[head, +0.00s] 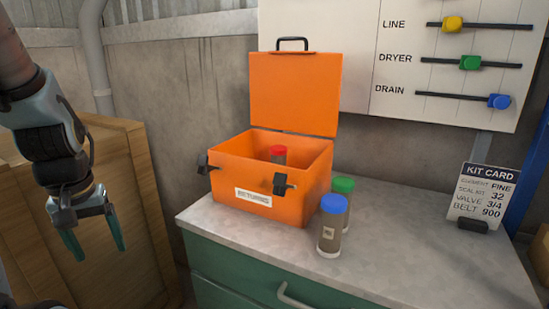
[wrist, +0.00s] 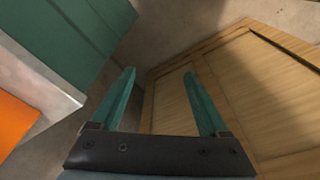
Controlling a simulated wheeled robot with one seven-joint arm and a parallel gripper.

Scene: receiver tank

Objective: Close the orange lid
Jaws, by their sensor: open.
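The orange lid (head: 294,95) stands upright, open, at the back of the orange box (head: 318,187) on the counter in the head view. A black handle (head: 292,44) is on the lid's top edge. A red-capped jar (head: 278,154) is inside the box, its lower part hidden by the front wall. Black latches are on the box's front and left side. My gripper (head: 94,240) is open and empty, left of the box and apart from it, pointing down. In the wrist view my gripper (wrist: 160,100) also shows with nothing between its fingers.
A green-capped jar (head: 342,190) and a blue-capped jar (head: 331,228) stand right of the box on the grey counter (head: 420,245). A kit card (head: 484,193) stands farther right. A slider panel (head: 450,65) is on the wall. A wooden crate (head: 125,165) is behind my gripper.

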